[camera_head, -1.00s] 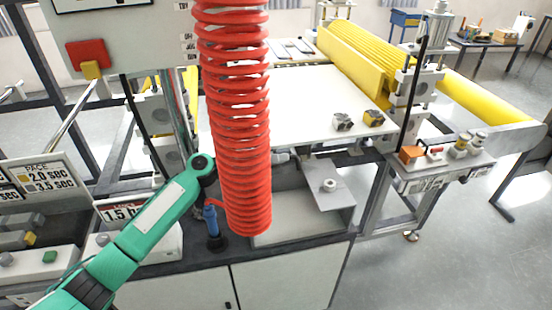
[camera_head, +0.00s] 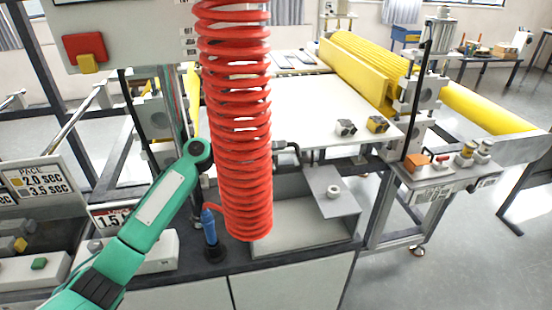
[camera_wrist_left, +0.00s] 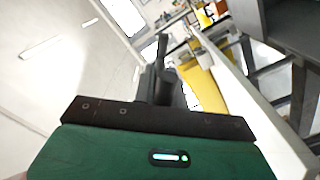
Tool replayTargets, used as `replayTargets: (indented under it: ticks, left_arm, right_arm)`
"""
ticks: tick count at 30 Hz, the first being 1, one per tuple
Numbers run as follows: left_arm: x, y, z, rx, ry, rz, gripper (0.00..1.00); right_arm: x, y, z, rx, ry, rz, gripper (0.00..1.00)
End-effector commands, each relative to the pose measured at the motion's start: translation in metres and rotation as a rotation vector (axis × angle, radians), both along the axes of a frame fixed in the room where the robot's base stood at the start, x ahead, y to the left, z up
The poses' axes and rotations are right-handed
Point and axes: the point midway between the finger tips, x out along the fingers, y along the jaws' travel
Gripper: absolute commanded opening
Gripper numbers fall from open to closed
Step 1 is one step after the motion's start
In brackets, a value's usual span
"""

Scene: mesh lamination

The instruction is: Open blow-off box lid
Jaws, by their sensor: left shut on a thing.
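The grey blow-off box (camera_head: 300,231) is set into the bench below the white table. Its lid (camera_head: 345,207), a grey plate with a round white knob (camera_head: 333,191), covers the right part. The left part of the box is uncovered. My left arm passes behind the red coiled hose. My left gripper (camera_head: 294,149) shows partly at the coil's right side, above the lid's far left corner. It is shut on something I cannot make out. In the left wrist view its dark fingers (camera_wrist_left: 164,78) show close together. Whether it touches the lid is unclear. My right gripper is not in view.
The red coiled hose (camera_head: 238,130) hangs in front of my left arm and hides part of it. The white table (camera_head: 300,110) and yellow rollers (camera_head: 365,70) lie behind. Floor at right is clear.

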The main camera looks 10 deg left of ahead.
Motion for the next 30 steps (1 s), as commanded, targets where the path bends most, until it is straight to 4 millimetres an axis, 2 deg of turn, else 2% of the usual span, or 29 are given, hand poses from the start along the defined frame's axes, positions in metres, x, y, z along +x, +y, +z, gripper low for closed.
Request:
replayTargets:
  ticks: [8, 9, 12, 25, 30]
  left_arm:
    - [0.0011, 0.0010, 0.0012, 0.001, -0.002, 0.003, 0.00]
    - [0.0011, 0.0011, 0.0012, 0.001, -0.002, 0.003, 0.19]
    - [0.0009, 0.0008, 0.0010, 0.001, -0.002, 0.003, 0.34]
    - [0.0003, 0.0002, 0.0006, 0.001, -0.001, 0.001, 0.34]
    - [-0.0040, -0.0011, -0.0002, 0.000, 0.001, 0.001, 0.34]
  right_arm:
    - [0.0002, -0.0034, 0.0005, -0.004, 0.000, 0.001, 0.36]
    - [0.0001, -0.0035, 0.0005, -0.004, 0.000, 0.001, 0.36]
    - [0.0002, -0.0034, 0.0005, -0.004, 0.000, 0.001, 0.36]
    - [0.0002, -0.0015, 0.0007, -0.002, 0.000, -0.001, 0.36]
    - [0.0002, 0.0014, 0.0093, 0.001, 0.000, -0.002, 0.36]
